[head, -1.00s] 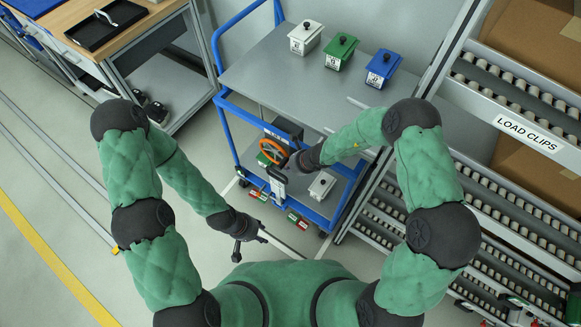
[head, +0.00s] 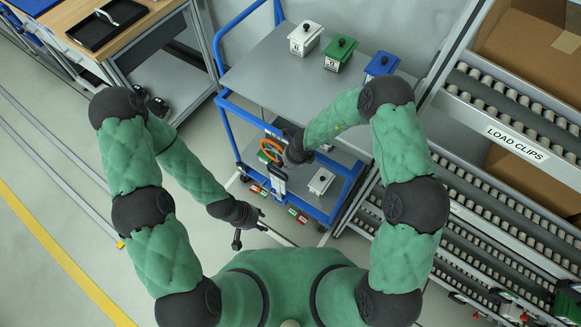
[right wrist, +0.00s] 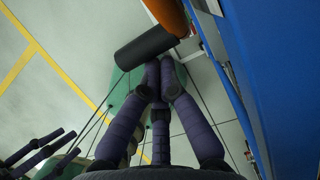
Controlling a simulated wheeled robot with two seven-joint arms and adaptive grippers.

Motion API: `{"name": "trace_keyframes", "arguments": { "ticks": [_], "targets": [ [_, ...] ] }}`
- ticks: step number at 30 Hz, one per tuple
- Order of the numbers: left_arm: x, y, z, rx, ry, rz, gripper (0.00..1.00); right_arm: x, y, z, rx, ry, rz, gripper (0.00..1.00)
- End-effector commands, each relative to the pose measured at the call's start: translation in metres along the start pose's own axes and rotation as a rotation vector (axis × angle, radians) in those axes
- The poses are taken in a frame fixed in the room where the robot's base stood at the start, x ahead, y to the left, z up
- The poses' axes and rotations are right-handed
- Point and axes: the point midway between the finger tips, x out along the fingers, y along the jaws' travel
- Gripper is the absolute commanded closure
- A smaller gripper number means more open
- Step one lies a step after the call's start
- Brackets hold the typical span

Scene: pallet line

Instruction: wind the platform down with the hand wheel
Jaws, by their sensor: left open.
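The orange hand wheel (head: 271,149) is on the near side of the blue lift cart. My right gripper (head: 291,153) is at the wheel's right side, its fingers mostly hidden. In the right wrist view, the right gripper's purple fingers (right wrist: 160,68) converge at a black cylindrical handle (right wrist: 147,52); the orange rim (right wrist: 166,15) shows behind. Fingertips meet the handle's edge, but whether they close around it is unclear. The cart's grey platform (head: 262,72) carries a white, a green and a blue lidded box. My left gripper (head: 262,221) is open and empty, in front of the cart.
The blue cart frame (head: 222,118) has a lower shelf with a pale lidded box (head: 321,181). A roller rack labelled LOAD CLIPS (head: 517,142) stands close on the right. A wooden workbench (head: 160,14) stands at upper left. The floor at left is open.

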Motion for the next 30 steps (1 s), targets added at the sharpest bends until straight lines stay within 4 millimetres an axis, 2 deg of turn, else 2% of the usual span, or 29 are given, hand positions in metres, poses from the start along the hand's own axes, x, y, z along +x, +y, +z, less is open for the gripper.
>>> {"name": "trace_keyframes", "arguments": {
  "ticks": [30],
  "targets": [
    [-0.022,0.008,0.001,0.000,0.000,0.000,0.55,-0.009,0.007,0.000,-0.001,0.035,-0.002,1.00]
  ]
}}
